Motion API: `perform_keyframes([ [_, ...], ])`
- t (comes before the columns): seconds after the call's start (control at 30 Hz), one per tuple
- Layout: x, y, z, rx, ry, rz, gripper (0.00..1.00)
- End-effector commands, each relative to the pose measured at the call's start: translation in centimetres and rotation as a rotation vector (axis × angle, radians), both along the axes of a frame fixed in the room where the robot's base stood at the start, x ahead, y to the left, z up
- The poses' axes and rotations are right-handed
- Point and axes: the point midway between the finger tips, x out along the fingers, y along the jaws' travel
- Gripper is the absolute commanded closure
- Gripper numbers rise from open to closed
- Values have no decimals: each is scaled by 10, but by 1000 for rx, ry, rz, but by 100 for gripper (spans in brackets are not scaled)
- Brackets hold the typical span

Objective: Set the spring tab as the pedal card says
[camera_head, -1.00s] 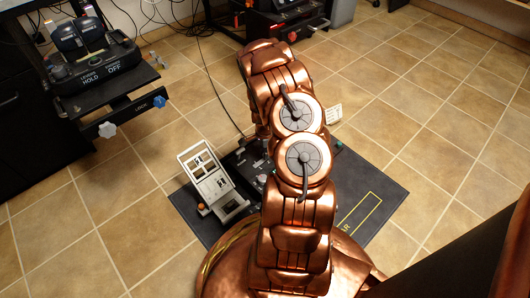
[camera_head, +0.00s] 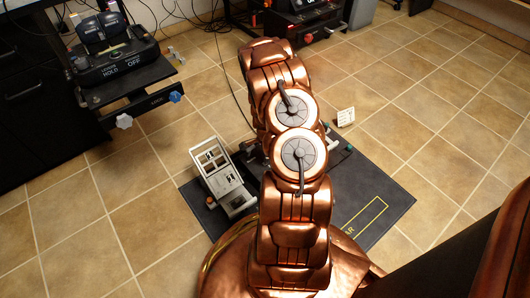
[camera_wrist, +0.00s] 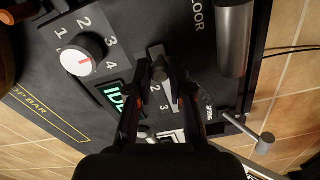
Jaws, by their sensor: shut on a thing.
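In the wrist view my gripper (camera_wrist: 160,74) is shut on a small grey tab (camera_wrist: 155,52), which I take to be the spring tab. It sits beside a scale where the numbers 2 and 3 show. The fingers cover part of the tab and scale, so its exact setting cannot be told. A small white card (camera_head: 345,117) stands at the far edge of the dark mat in the head view; its writing is too small to read. My arm hides the gripper in the head view.
A green-lit display (camera_wrist: 118,98), a grey cylinder (camera_wrist: 234,38) and a T-handle (camera_wrist: 264,141) are near. A pale pedal frame (camera_head: 221,176) stands on the mat (camera_head: 385,190). Tiled floor is clear on the right.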

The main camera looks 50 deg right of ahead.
Motion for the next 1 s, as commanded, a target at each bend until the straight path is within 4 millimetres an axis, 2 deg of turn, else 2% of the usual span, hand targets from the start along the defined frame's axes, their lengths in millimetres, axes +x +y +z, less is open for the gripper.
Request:
perform_keyframes([
  [0.2, -1, 6, -1, 13, 8, 4, 100],
  [0.23, -1, 6, -1, 13, 8, 4, 79],
  [0.47, -1, 5, -1, 10, 6, 3, 55],
  [0.83, -1, 3, 1, 7, 5, 2, 55],
  [1.0, 0, 2, 8, 5, 3, 3, 55],
])
